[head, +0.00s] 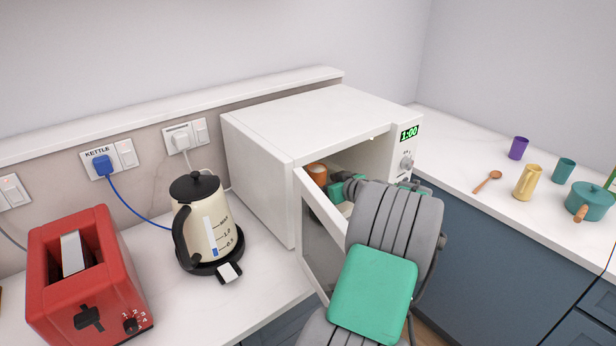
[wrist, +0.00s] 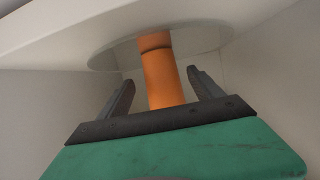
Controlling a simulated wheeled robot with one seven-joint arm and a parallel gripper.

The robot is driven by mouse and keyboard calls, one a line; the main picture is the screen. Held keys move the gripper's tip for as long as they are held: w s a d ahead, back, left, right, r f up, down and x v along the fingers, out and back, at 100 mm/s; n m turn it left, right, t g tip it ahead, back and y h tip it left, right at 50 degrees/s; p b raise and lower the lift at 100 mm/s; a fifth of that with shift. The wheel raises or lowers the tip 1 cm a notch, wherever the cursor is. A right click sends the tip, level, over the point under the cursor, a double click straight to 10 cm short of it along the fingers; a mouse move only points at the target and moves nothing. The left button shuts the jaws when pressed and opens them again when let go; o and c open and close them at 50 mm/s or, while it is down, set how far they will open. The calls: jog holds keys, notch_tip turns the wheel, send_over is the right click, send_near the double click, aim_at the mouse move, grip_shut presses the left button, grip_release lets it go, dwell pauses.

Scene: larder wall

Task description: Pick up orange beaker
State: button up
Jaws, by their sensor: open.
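The orange beaker (head: 316,173) is inside the open white microwave (head: 330,110), near its left side in the head view. In the wrist view the orange beaker (wrist: 161,78) stands on a round glass turntable (wrist: 105,58), and the picture appears upside down. My gripper (wrist: 160,79) is open, with one dark finger on each side of the beaker in that view. No finger visibly touches it; how deep it is between the fingers is hard to tell. In the head view my gripper (head: 337,189) is inside the microwave, partly hidden by my arm.
The microwave door (head: 322,215) hangs open left of my arm. A cream kettle (head: 200,225) and a red toaster (head: 85,275) stand on the left counter. A purple beaker (head: 518,148), yellow jug (head: 527,183), teal beaker (head: 564,170), wooden spoon (head: 487,182) and teal pot (head: 588,202) are on the right counter.

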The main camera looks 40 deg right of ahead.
jog(key=p+x, duration=0.2)
jog(key=x, duration=0.4)
jog(key=shift+w, duration=0.45)
grip_shut()
